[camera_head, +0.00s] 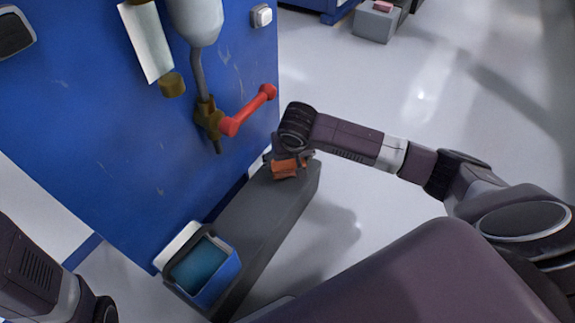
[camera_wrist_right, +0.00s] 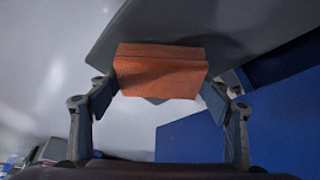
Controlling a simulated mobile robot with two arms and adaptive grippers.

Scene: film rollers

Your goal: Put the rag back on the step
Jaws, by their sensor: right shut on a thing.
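The orange rag (camera_head: 286,168) shows as a small folded block at the far end of the long grey step (camera_head: 262,222). My right gripper (camera_head: 288,158) is above that end of the step, shut on the rag. In the right wrist view the rag (camera_wrist_right: 160,72) sits between the two fingertips of my right gripper (camera_wrist_right: 158,88), with the grey step (camera_wrist_right: 190,30) behind it. I cannot tell whether the rag touches the step. My left arm shows at the lower left; its gripper is out of the picture.
A blue cabinet (camera_head: 120,130) stands along the step's left side, with a red-handled valve (camera_head: 250,110) jutting out near my right gripper. A blue bin (camera_head: 222,278) with blue contents is at the step's near end.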

